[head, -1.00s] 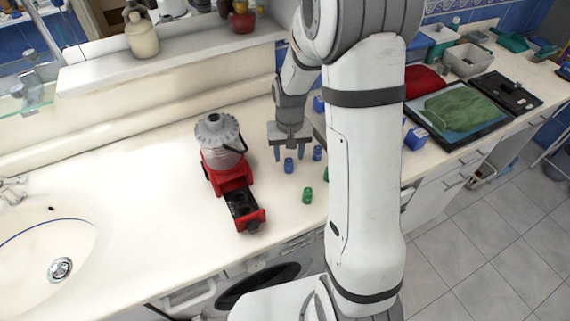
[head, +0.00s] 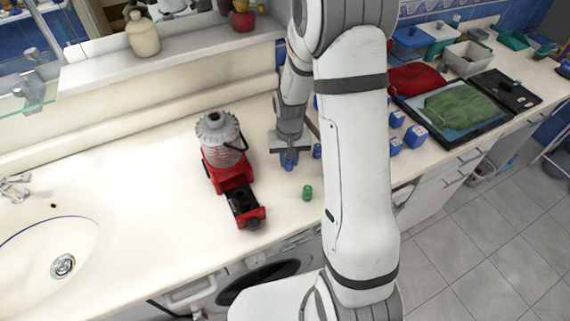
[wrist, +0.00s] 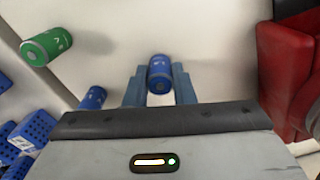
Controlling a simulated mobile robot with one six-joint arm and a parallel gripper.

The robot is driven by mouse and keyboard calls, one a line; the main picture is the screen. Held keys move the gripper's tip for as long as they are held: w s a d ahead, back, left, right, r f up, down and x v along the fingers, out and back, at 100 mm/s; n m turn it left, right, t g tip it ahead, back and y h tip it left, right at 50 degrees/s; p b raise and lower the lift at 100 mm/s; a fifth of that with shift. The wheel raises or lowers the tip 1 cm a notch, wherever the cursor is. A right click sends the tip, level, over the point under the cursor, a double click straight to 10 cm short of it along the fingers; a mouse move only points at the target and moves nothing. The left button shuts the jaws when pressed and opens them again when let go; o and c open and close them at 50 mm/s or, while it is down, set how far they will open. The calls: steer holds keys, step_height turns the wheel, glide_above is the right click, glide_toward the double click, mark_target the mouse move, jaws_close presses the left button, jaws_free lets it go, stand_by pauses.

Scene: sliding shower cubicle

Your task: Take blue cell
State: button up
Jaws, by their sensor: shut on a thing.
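A blue cell (wrist: 160,74) stands between the two fingers of my gripper (wrist: 160,84) in the wrist view. My gripper is shut on it, low over the counter. In the head view the same blue cell (head: 288,166) shows only partly below my gripper (head: 290,160). A second blue cell (head: 317,151) stands just to the right of it; it also shows in the wrist view (wrist: 93,98). A green cell (head: 307,192) stands nearer the counter's front edge, and it also appears at the upper left of the wrist view (wrist: 46,46).
A red lantern-like device (head: 222,150) with an open red drawer (head: 245,204) stands left of my gripper. Several blue boxes (head: 415,136), a red cloth (head: 415,79) and a green cloth (head: 460,108) lie to the right. A sink (head: 40,250) is at the left. The counter between sink and device is clear.

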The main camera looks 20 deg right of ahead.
jaws_close()
steer(key=shift+r, duration=0.1)
